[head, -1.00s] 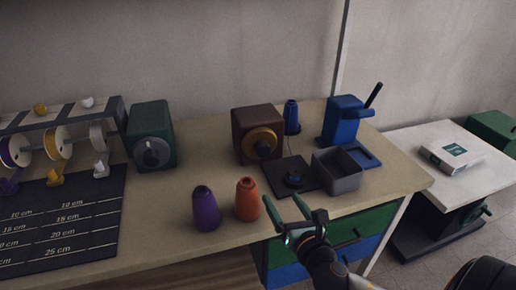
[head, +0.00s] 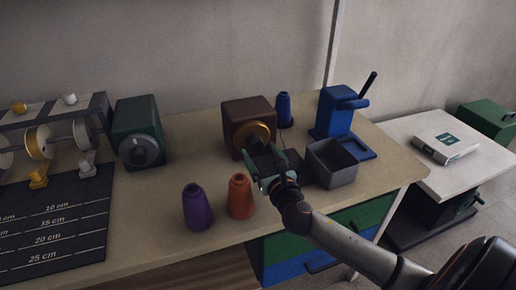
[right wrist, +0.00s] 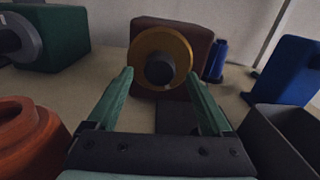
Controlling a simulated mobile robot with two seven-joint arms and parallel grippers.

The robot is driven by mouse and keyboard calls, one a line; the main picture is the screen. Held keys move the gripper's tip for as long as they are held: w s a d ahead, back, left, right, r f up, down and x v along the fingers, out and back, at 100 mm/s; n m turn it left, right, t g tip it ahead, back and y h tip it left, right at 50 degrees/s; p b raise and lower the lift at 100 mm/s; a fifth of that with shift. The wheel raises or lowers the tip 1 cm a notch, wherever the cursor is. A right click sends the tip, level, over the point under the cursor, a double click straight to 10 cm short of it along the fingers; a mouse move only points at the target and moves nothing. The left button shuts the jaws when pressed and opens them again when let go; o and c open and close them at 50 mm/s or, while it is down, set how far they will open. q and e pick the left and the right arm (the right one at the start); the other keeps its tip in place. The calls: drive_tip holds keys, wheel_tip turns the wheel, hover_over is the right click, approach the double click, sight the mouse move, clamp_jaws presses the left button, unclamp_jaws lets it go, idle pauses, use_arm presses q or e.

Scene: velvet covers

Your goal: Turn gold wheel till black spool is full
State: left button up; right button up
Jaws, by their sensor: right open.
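The gold wheel (head: 252,135) is on the front of a brown box (head: 240,112) at the middle of the table. In the right wrist view the gold wheel (right wrist: 140,55) faces me, with a dark round knob or hub (right wrist: 160,69) in front of its middle. My right gripper (head: 261,160) is open and just in front of the wheel. Its green fingers (right wrist: 160,75) appear on either side of the knob, with nothing held. I cannot make out the black spool for certain; the gripper hides most of the dark plate (right wrist: 178,116) below the wheel. My left gripper is out of view.
A grey open bin (head: 333,178) stands right of the gripper. Purple (head: 197,212) and orange (head: 240,200) cones stand near the front edge. A blue cone (head: 283,108) and blue device (head: 332,115) are behind. A green box (head: 130,120) stands left.

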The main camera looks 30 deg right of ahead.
drive_tip(key=shift+x, duration=1.25)
drive_tip(key=shift+c, duration=0.2)
clamp_jaws()
